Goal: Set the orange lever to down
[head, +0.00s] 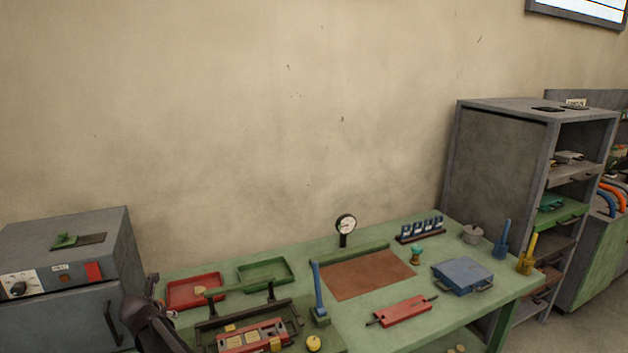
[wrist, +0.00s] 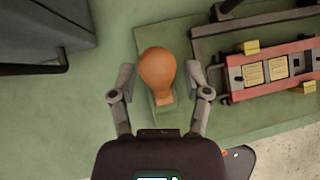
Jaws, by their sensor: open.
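The orange lever (wrist: 157,72) shows in the wrist view as a round orange knob, seen nearly end-on, above a green base plate (wrist: 147,42). Its up or down setting is hard to tell from this angle. My gripper (wrist: 159,80) is open, with one finger to the left and one to the right of the knob. A small gap seems to show on each side. In the head view the orange lever cannot be seen; my dark arm is at the lower left, in front of the bench's left end.
A red-and-black fixture (wrist: 268,70) stands right of the lever, and a grey cabinet (wrist: 40,30) left of it. In the head view, the green bench (head: 370,335) carries a blue lever (head: 318,292), a red tray (head: 193,304), a gauge (head: 345,226) and a blue box (head: 462,274).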

